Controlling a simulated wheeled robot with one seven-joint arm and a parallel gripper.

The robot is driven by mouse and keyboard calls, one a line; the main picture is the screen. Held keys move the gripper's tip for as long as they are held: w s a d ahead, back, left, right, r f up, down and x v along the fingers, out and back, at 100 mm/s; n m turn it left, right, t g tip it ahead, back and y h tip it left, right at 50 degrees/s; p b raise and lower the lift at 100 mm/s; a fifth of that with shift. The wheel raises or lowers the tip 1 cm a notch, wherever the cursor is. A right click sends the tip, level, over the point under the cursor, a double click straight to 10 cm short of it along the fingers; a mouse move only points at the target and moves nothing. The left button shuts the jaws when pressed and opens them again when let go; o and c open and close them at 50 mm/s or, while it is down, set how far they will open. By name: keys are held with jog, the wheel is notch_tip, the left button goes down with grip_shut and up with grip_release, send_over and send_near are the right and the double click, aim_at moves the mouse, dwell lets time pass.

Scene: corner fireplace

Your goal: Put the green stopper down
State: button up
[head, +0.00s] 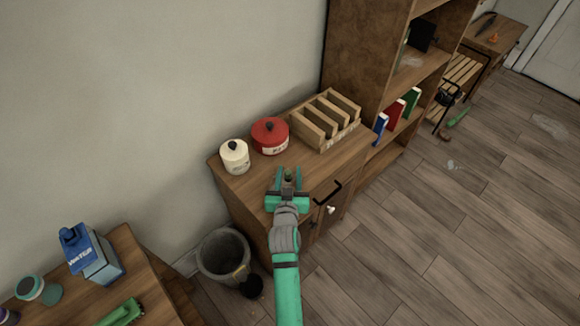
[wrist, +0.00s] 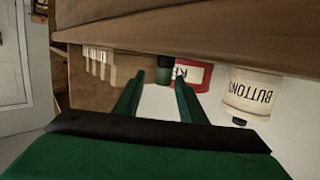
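The green stopper (head: 288,174) is small and dark green, and shows between my gripper's fingers in the head view. My gripper (head: 288,170) is at the front of the cabinet top (head: 240,190). Its two fingers are apart, with a gap visible on each side of the stopper in the wrist view (wrist: 159,78).
A red canister (head: 270,137), a cream canister (head: 234,158) labelled BUTTONS in the wrist view, and a slotted wooden rack (head: 325,122) stand behind the gripper. A bookshelf (head: 365,50) rises at the right. A bin (head: 222,255) is on the floor.

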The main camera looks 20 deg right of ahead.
jog(key=v, duration=0.7)
jog(key=shift+s+a+r, duration=0.1)
jog(key=shift+s+a, duration=0.05)
jog(key=shift+s, duration=0.05)
